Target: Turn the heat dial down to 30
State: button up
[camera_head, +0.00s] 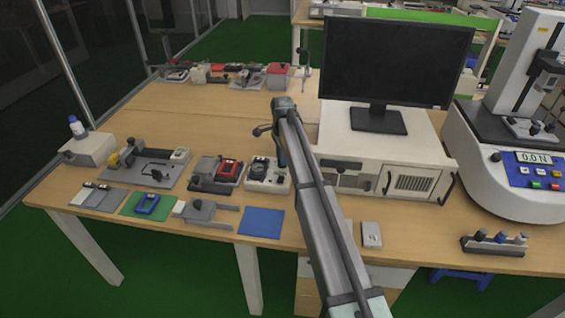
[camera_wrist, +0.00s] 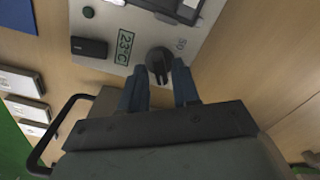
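The heat dial (camera_wrist: 158,61) is a dark round knob on a light grey panel (camera_wrist: 110,57) in the wrist view. A small green display (camera_wrist: 124,47) beside it appears to read 23°C, turned sideways. Faint marks sit by the dial, too small to read surely. My gripper (camera_wrist: 160,68) is open, with its two blue fingers on either side of the dial's near edge. I cannot tell whether they touch it. In the head view, the light panel unit (camera_head: 265,186) lies on the bench below my gripper (camera_head: 281,160), and my arm partly hides it.
A black block (camera_wrist: 89,47) is on the panel. In the head view, a white instrument box with a monitor (camera_head: 395,62) stands close on the right. A red-and-grey device (camera_head: 217,174) is close on the left. A blue mat (camera_head: 262,222) lies in front.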

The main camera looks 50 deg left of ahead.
jog(key=shift+r, duration=2.05)
